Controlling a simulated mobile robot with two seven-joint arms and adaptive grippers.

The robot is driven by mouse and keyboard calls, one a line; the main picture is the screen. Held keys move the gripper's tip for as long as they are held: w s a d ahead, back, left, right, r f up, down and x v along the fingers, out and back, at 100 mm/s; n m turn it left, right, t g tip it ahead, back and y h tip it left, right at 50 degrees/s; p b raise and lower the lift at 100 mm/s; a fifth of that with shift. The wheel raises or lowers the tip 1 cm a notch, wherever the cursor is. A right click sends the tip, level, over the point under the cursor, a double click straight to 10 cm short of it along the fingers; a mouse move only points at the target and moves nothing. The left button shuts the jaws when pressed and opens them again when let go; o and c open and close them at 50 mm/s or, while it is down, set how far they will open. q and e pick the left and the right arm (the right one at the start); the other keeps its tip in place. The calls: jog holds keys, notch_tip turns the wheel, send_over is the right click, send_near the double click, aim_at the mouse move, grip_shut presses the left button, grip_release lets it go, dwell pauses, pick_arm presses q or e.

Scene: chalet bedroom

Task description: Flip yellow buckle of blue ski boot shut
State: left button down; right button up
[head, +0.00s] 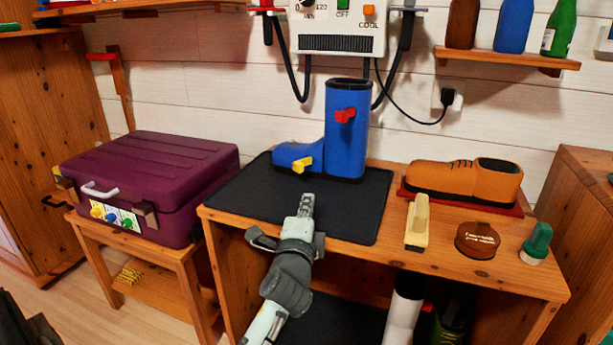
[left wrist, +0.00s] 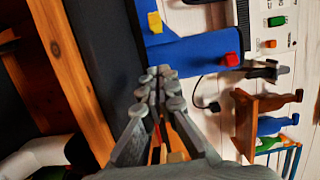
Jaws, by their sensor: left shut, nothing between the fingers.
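The blue ski boot (head: 345,145) stands upright on a black mat (head: 255,205), its toe to the left. Its yellow buckle (head: 302,164) sticks out from the side of the foot, and its red buckle (head: 345,116) is higher on the shaft. In the left wrist view the yellow buckle (left wrist: 155,22) is beyond the fingertips, with the red one (left wrist: 231,60) to its right. My left gripper (head: 306,198) is shut and empty, in front of the boot and below the yellow buckle in the picture, apart from it. My right gripper does not show.
Right of the mat on the wooden bench (head: 480,262) are a brush (head: 417,225), a brown round tin (head: 477,240), a green-topped item (head: 537,243) and an orange shoe (head: 463,182). A purple case (head: 150,180) stands left. A dryer unit (head: 338,30) with hoses hangs behind the boot.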

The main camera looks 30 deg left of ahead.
pick_arm(q)
jog(key=x, duration=0.9)
jog(key=shift+w+a, duration=0.15)
jog(key=shift+a, duration=0.05)
jog(key=a, duration=0.1)
jog(key=w+a, duration=0.1)
jog(key=a, duration=0.1)
jog(key=shift+w+a, duration=0.1)
jog(key=shift+w, duration=0.1)
jog(key=shift+w+a, duration=0.15)
jog(key=shift+a, duration=0.25)
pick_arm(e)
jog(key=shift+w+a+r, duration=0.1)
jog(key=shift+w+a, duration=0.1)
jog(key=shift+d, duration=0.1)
